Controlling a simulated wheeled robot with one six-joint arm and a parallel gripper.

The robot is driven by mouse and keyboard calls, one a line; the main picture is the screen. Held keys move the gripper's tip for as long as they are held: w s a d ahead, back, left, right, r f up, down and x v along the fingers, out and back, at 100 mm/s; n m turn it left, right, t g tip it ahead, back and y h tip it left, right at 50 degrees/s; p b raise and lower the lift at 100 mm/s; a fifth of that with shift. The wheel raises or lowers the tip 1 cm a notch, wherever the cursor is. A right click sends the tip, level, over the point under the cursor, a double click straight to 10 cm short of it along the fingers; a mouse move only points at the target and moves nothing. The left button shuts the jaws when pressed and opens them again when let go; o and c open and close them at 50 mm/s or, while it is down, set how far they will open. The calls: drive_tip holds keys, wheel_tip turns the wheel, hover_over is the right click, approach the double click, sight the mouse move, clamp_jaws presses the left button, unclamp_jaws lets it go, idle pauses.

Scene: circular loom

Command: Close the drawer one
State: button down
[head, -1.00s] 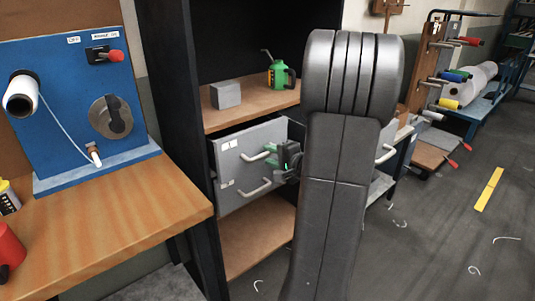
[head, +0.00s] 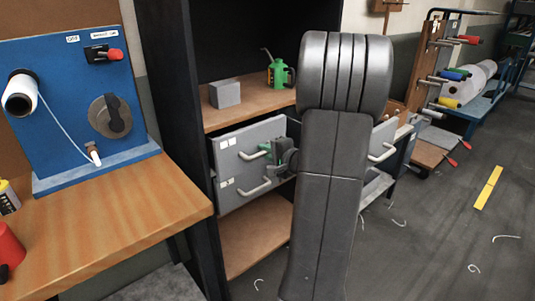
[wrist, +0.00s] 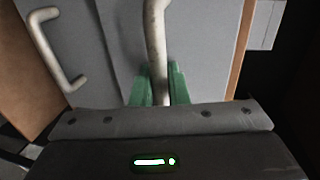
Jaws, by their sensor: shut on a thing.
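A grey drawer front (head: 234,138) with a pale bar handle is in the dark cabinet, left of my arm in the head view. A second grey front with a similar handle (head: 254,189) is just below it. Their small white labels are too small to read. My gripper (head: 268,150) is at the upper handle. In the wrist view its green fingers (wrist: 160,88) are shut around the pale handle (wrist: 156,45), against the grey front. Another handle (wrist: 55,50) shows at the left there. My arm hides the right part of the drawers.
A grey block (head: 225,94) and a green can (head: 280,74) stand on the shelf (head: 245,112) above. Another pale handle (head: 383,151) shows right of my arm. A wooden bench (head: 110,225) with a blue panel is at the left.

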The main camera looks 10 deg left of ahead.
drive_tip(key=shift+w+a+r+b, duration=0.1)
drive_tip(key=shift+w+a+b, duration=0.2)
drive_tip(key=shift+w+a, duration=0.25)
drive_tip(key=shift+w+a+b, duration=0.3)
drive_tip(key=shift+w+a, duration=0.05)
drive_tip(key=shift+a, duration=0.3)
drive_tip(key=c, duration=1.5)
unclamp_jaws()
drive_tip(key=shift+w+a, duration=0.1)
drive_tip(key=v, duration=1.3)
drive_tip(key=shift+s+d+b, duration=0.25)
drive_tip(key=shift+d+b, duration=0.05)
drive_tip(key=shift+d, duration=0.05)
